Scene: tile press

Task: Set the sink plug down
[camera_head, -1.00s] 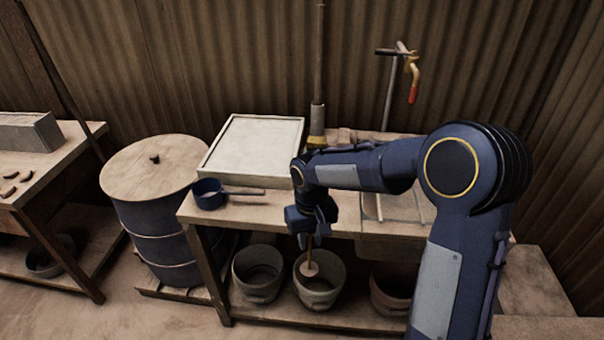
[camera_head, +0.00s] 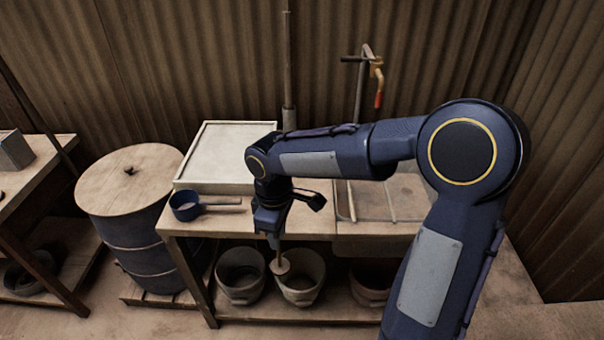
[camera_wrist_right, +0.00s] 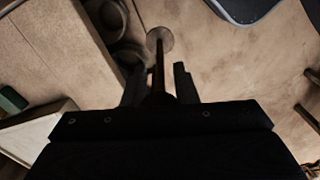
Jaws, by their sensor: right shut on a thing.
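The sink plug (camera_head: 280,265) is a pale round disc on a thin brown stem. My right gripper (camera_head: 271,238) is shut on the stem, with the disc hanging below, in front of the table's front edge. In the right wrist view the plug's disc (camera_wrist_right: 159,39) shows at the far end of the stem, which runs between the two dark fingers of the right gripper (camera_wrist_right: 159,85). The disc overlaps the pots on the lower shelf in the head view; it looks clear of any surface. My left gripper is not in view.
A lidded barrel (camera_head: 130,180) stands at left. Several pots (camera_head: 241,275) sit on the lower shelf.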

